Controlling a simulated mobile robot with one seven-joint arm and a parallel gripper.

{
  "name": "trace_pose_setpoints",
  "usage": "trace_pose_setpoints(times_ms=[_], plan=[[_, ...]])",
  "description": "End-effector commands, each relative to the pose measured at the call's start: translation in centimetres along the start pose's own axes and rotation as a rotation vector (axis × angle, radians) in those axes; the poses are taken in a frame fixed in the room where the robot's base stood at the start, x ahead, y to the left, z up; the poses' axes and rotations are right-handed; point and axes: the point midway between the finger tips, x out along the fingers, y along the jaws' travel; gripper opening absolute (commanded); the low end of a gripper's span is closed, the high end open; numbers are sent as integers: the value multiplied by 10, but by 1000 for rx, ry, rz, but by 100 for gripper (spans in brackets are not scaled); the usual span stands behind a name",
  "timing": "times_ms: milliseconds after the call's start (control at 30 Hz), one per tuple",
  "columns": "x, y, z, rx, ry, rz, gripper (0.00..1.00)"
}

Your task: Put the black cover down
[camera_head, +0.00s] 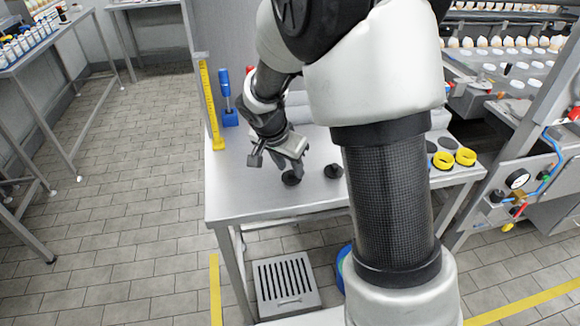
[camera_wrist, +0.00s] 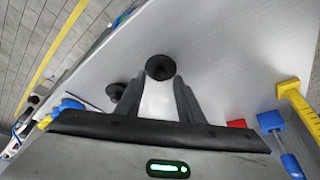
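A black round cover (camera_head: 291,178) with a small knob is on or just above the metal table (camera_head: 235,190), near its front edge. My gripper (camera_head: 286,168) points down over it. In the wrist view the cover (camera_wrist: 160,68) appears just beyond and between my two fingertips (camera_wrist: 158,82). The fingers stand apart with bare table visible between them, so my gripper looks open. I cannot tell whether a fingertip touches the cover. A second black piece (camera_head: 333,171) stands to the right on the table; the wrist view shows it (camera_wrist: 118,90) partly behind the left finger.
Yellow rings (camera_head: 465,156) lie at the right end. A slotted metal box (camera_head: 285,285) is on the floor. The table's front-left is clear.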

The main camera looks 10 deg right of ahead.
Motion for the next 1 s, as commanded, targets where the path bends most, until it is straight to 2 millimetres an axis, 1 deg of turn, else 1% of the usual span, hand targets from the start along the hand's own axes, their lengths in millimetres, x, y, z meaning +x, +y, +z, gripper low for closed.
trace_pose_setpoints(times_ms=[33, 200, 400, 500, 667, 767, 867, 900, 1000], plan=[[-11, -1, -1, 0, 2, -5, 34], [-48, -1, -1, 1, 2, -5, 34], [-88, -1, 0, 0, 1, -5, 34], [-100, -1, 0, -1, 1, -3, 34], [-115, 3, 0, -8, -2, -7, 34], [-134, 21, -2, -50, -10, -28, 34], [-164, 54, 0, -142, -21, -76, 34], [-177, 70, 3, -189, -23, -101, 34], [-206, 109, 18, -325, -17, -168, 34]])
